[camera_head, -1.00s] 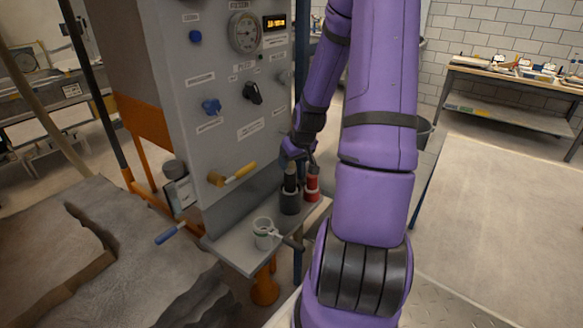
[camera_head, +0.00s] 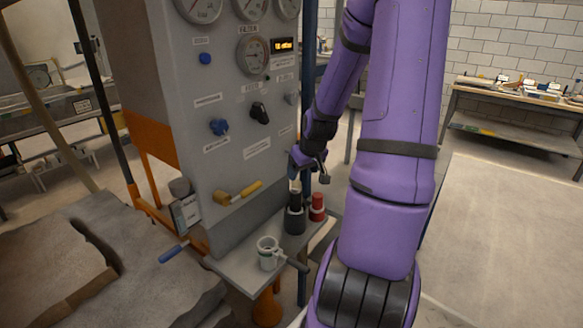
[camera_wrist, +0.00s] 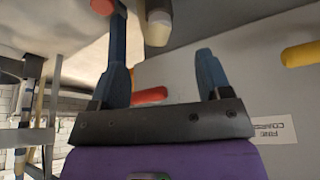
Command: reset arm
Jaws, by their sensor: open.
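My purple arm runs down the right of the head view. My gripper (camera_head: 311,172) is beside the grey control panel (camera_head: 232,165), just above a dark cylindrical holder (camera_head: 294,218) and a red-topped piece (camera_head: 317,206) on the small shelf. In the wrist view my gripper (camera_wrist: 162,40) has its two blue-grey fingers spread apart with nothing clamped between them. A pale rounded cylinder (camera_wrist: 157,28) and a red piece (camera_wrist: 148,96) show in the gap, beyond the fingers. Whether the fingers touch anything there I cannot tell.
A white mug (camera_head: 268,255) stands on the shelf (camera_head: 238,266). A yellow-handled lever (camera_head: 238,192) and knobs stick out of the panel. The sandbed (camera_head: 50,262) lies at lower left.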

